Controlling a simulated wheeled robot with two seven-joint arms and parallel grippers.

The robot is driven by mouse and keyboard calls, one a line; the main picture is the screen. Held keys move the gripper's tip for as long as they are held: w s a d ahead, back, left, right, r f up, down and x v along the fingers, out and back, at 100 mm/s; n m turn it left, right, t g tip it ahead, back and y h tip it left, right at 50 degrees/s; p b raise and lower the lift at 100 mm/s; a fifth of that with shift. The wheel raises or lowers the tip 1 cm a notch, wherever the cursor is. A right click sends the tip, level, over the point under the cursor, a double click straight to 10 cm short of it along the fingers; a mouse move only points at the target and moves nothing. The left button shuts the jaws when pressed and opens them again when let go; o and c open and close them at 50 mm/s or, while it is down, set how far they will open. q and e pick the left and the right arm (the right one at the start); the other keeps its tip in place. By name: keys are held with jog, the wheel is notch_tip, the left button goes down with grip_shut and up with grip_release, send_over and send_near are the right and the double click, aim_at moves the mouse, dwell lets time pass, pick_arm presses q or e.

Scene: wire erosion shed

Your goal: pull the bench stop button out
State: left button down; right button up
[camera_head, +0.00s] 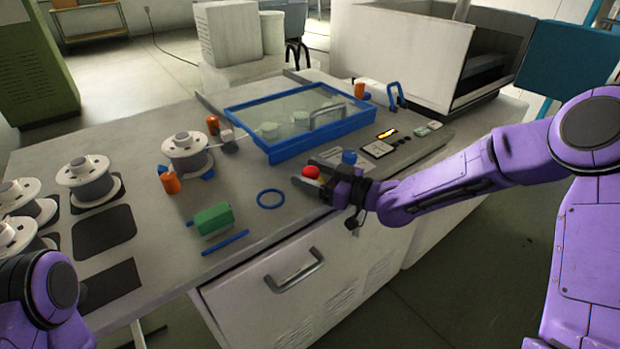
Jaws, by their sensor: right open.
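The bench stop button (311,171) is a round red knob near the front edge of the bench top. My right gripper (307,177) reaches in from the right, low over the bench. Its jaws are open, one finger on the far side of the red knob and one on the near side. I cannot tell whether either finger touches the knob. The base of the button is hidden by the gripper. Only a purple part of my left arm shows at the lower left; its gripper is out of view.
A blue-framed clear cover (291,151) lies behind the button. A blue knob (349,157) and a control panel (378,149) are to the right. A blue ring (271,190), green block (213,219) and wire spool (186,142) are to the left. A drawer handle (295,271) projects below.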

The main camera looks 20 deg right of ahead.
jog(key=shift+w+a, duration=0.1)
jog(key=shift+r, duration=0.15)
grip_shut()
jog(key=shift+r+p, duration=0.55)
jog(key=shift+r, duration=0.15)
jog(key=shift+f, duration=0.15)
grip_release()
